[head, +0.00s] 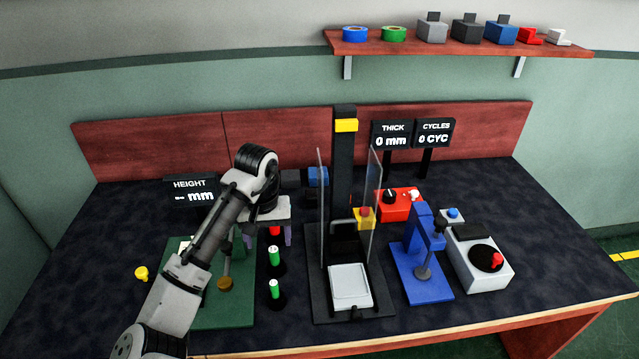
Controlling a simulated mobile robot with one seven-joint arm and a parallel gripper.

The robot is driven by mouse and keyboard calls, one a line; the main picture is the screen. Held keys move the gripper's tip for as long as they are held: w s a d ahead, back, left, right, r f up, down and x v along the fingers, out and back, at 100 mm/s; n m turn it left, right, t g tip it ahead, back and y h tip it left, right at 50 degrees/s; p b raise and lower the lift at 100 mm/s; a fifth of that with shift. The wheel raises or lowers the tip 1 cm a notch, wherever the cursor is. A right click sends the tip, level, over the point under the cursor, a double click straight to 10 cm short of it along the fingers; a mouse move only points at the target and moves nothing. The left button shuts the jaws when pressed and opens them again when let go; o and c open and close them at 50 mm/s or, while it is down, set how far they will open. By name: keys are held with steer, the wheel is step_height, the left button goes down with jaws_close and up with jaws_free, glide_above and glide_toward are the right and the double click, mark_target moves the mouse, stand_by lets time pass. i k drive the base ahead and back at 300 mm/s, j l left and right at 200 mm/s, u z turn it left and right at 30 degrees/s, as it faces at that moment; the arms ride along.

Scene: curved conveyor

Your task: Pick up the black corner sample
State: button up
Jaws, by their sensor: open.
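My gripper (268,240) is at the left-centre of the bench, pointing down, with its fingers apart and nothing visibly held. A red-topped piece shows between the fingers, and I cannot tell its depth from them. A dark block (290,179) stands behind my gripper, partly hidden by my arm and next to a blue block (318,177). I cannot tell whether this dark block is the black corner sample. No clearly corner-shaped black piece shows elsewhere; my arm covers part of the bench.
Green-topped black posts (274,256) stand just in front of my gripper. A green-based gauge (222,308) is at left. A tall black press (346,180) with clear side shields stands at right, then a blue press (423,285). A shelf (440,46) holds coloured samples.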

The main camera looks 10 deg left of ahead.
mark_target(310, 197)
steer(key=i+l, duration=0.1)
steer(key=i, duration=0.4)
steer(key=i+l, duration=0.1)
steer(key=i, duration=0.4)
